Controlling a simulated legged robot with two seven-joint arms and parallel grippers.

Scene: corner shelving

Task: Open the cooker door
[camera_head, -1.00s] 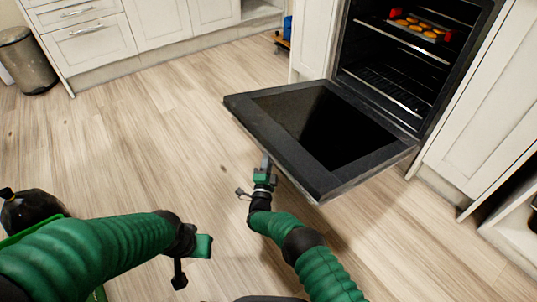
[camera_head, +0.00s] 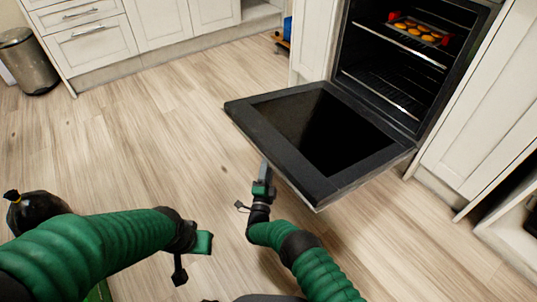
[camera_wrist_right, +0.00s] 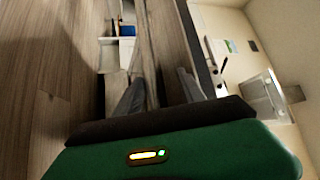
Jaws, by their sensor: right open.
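The black cooker door (camera_head: 255,113) hangs folded down, wide open and close to level, below the cooker's cavity (camera_head: 385,65).
Inside the cooker, a tray with round golden items (camera_head: 418,31) sits on an upper rack. White cabinets (camera_head: 480,120) flank the cooker. More cabinets (camera_head: 100,45) and a metal bin (camera_head: 28,62) stand at the back left. The wooden floor (camera_head: 150,140) left of the door is clear.

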